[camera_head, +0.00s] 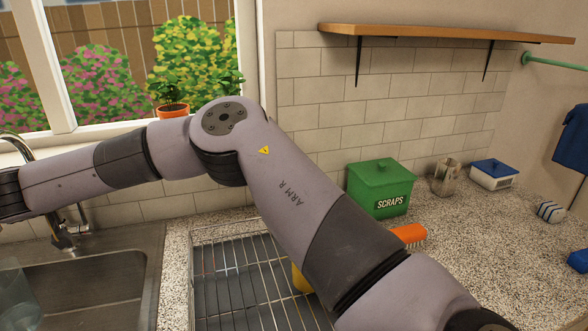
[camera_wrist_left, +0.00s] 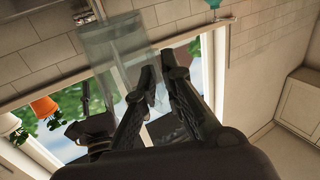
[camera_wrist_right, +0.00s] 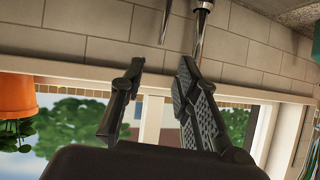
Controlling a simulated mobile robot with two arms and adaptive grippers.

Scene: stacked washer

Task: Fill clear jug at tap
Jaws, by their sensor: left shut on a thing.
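The clear jug (camera_head: 15,300) is at the lower left of the head view, in front of the sink basin and cut off by the frame edge. In the left wrist view the jug (camera_wrist_left: 108,42) is see-through, and my left gripper (camera_wrist_left: 160,75) is shut beside its wall; the exact grip is partly hidden. I cannot tell whether it holds water. The metal tap (camera_head: 62,232) stands behind the sink, partly covered by my right arm. My right gripper (camera_wrist_right: 158,68) is open and empty, facing the tap's metal parts (camera_wrist_right: 200,25); its fingers lie outside the head view.
The steel sink (camera_head: 110,265) is at the left, with a wire dish rack (camera_head: 235,300) to its right. A green scraps bin (camera_head: 380,187), an orange brush (camera_head: 409,235) and a blue-lidded box (camera_head: 493,175) stand on the counter. A potted plant (camera_head: 172,109) sits on the windowsill.

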